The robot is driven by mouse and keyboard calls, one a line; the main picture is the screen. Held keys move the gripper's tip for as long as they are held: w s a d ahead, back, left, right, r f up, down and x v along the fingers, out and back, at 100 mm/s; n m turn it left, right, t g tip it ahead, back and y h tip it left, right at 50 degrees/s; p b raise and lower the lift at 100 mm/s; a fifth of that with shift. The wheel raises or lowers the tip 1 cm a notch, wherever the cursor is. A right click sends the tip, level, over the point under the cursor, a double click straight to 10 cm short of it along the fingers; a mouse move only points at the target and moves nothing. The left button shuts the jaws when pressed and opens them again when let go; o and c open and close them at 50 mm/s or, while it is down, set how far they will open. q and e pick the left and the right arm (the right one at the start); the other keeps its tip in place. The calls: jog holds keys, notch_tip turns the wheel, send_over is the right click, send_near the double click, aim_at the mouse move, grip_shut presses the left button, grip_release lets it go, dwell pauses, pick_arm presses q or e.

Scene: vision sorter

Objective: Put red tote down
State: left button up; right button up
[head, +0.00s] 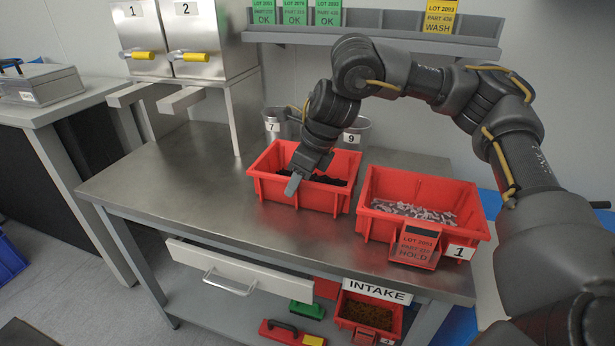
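Two red totes stand on the steel bench (180,210). The left red tote (325,198) holds dark small parts and looks level; I cannot tell if its base fully rests on the bench. The right red tote (376,225) holds pale small parts and bears a HOLD card (417,243) and a label 1. My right gripper (293,185) points down at the left tote's front rim, with one grey finger showing over the front wall. The other finger is hidden, so I cannot tell whether it grips the rim. My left gripper is not in view.
Grey bins labelled 7 (275,122) and 9 (354,135) stand behind the totes. A steel two-door cabinet (225,45) stands at the back left. A shelf with cards (385,32) runs above. The bench left of the totes is clear. An INTAKE tote (370,312) sits below.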

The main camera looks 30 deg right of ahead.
jog(key=shift+f, duration=0.15)
jog(key=shift+f, duration=0.25)
dwell(0.5)
grip_shut()
dwell(1.3)
jog(key=shift+a, duration=0.1)
